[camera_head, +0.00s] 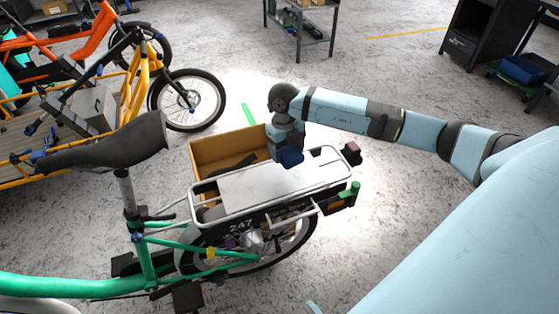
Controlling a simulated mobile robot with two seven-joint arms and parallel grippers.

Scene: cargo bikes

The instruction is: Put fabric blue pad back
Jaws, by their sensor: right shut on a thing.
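My right arm reaches in from the right, and its gripper (288,148) points down over the rear rack of the green bike. It is shut on a small dark blue piece (290,158), which looks like the fabric blue pad; the fingers hide much of it. The piece is at the far edge of the rack's pale flat top (250,190); I cannot tell whether it touches. My left gripper is not in view.
An open cardboard box (205,155) is just behind the rack. The green bike's black saddle (110,145) is to the left. Orange and yellow bikes (140,85) stand behind. A grey shelf (300,25) and a dolly with a blue crate (522,70) are farther back.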

